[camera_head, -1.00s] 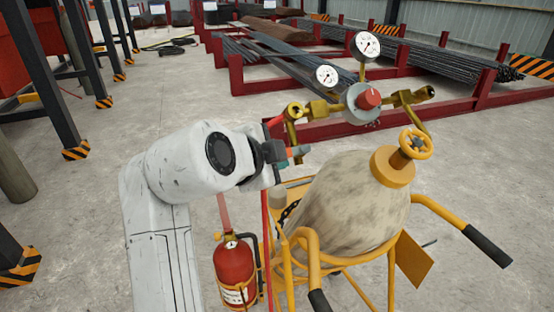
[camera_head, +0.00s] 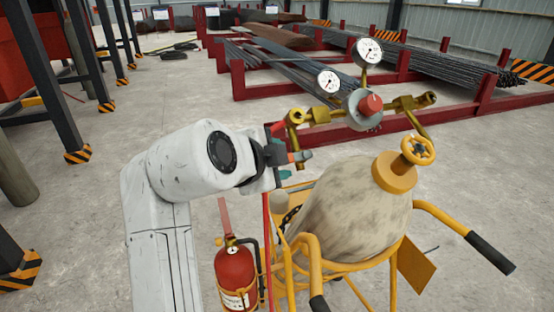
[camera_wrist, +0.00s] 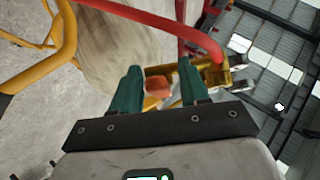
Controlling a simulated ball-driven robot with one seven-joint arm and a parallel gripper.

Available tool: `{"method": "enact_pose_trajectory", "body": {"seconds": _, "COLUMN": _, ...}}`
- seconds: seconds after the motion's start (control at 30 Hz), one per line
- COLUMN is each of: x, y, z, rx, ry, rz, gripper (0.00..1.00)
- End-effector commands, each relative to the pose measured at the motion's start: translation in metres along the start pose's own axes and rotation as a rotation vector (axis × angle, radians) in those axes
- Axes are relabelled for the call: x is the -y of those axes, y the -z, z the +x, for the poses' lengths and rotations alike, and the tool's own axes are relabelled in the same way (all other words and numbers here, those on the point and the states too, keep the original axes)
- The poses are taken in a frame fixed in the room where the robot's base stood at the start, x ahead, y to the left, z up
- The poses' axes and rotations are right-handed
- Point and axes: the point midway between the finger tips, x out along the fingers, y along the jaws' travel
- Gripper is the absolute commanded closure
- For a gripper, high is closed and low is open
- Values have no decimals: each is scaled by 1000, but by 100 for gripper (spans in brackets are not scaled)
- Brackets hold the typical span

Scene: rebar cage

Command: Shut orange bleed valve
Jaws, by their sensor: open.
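The orange bleed valve knob (camera_wrist: 158,86) shows in the wrist view between the two teal fingers of my gripper (camera_wrist: 160,67), in front of a brass fitting (camera_wrist: 213,72). The fingers are open, with gaps on both sides of the knob. In the head view my gripper (camera_head: 292,164) is at the left end of the brass regulator assembly (camera_head: 319,115), just below its left fitting.
A worn gas cylinder (camera_head: 345,205) lies tilted in a yellow cart with black-gripped handles (camera_head: 490,252). Pressure gauges (camera_head: 367,52) stand above it. A red hose (camera_wrist: 150,22) passes near my fingers. A fire extinguisher (camera_head: 235,275) hangs at the cart's left.

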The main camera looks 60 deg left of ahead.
Motion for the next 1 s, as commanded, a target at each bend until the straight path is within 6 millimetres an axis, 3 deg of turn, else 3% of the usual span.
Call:
{"method": "enact_pose_trajectory", "body": {"seconds": 0.27, "x": 0, "y": -2, "z": -16, "rx": 1, "ry": 4, "rz": 0, "gripper": 55}}
{"method": "enact_pose_trajectory", "body": {"seconds": 0.7, "x": 0, "y": -1, "z": -93, "rx": 1, "ry": 3, "rz": 0, "gripper": 55}}
{"method": "enact_pose_trajectory", "body": {"seconds": 1.0, "x": 0, "y": 0, "z": -108, "rx": 1, "ry": 0, "rz": 0, "gripper": 55}}
